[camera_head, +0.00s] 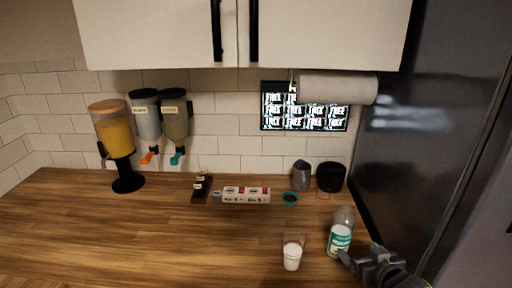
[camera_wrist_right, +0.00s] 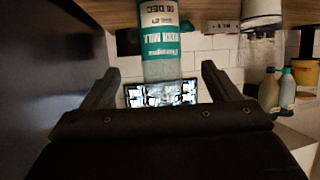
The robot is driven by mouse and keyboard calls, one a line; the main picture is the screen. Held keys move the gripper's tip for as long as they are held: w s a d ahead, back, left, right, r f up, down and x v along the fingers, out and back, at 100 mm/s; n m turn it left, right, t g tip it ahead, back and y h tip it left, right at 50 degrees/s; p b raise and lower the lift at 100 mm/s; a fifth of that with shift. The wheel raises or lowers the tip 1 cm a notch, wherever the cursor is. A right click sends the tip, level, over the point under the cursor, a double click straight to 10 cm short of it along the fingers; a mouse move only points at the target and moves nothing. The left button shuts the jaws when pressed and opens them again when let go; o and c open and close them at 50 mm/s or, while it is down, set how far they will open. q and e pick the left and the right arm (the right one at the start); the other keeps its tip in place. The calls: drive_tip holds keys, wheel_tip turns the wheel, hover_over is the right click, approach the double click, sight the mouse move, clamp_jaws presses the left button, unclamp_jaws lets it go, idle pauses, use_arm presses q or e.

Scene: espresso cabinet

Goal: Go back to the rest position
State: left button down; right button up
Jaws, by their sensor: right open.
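My right gripper (camera_head: 358,258) is at the lower right of the head view, just right of a bottle with a teal and white label (camera_head: 340,238). The bottle stands upright on the wooden counter. The right wrist view is upside down; there the two fingers of the gripper (camera_wrist_right: 160,72) are spread, with nothing held between them. The bottle (camera_wrist_right: 160,38) shows beyond the fingertips, with clear space to each finger. A glass with white liquid (camera_head: 292,256) stands left of the bottle; it also shows in the wrist view (camera_wrist_right: 262,12). My left gripper is out of view.
A grey pitcher (camera_head: 301,175), a black container (camera_head: 331,177) and a small teal-rimmed item (camera_head: 290,199) stand by the wall. Dispensers, including a yellow one (camera_head: 114,133), are at the left. A dark tall panel (camera_head: 425,110) bounds the right. The counter's left front (camera_head: 120,240) is clear.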

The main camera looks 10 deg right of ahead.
drive_tip(key=s+a+f+g, duration=0.2)
drive_tip(key=s+f+g, duration=0.1)
drive_tip(key=s, duration=0.6)
drive_tip(key=s+a+f+g+h, duration=0.1)
drive_tip(key=s+a+f+g, duration=0.2)
drive_tip(key=s, duration=0.6)
drive_tip(key=s+a+f+g, duration=0.2)
drive_tip(key=s+f+g, duration=0.15)
drive_tip(key=s, duration=0.55)
wheel_tip(320, 180, down, 29)
drive_tip(key=s+d+g+b, duration=0.1)
drive_tip(key=g+b, duration=0.1)
drive_tip(key=b, duration=0.1)
drive_tip(key=s+a+f+b, duration=0.1)
drive_tip(key=s+f, duration=1.3)
drive_tip(key=f, duration=0.2)
drive_tip(key=shift+s+f+g+b, duration=0.3)
drive_tip(key=shift+g+b, duration=0.05)
drive_tip(key=shift+b, duration=0.05)
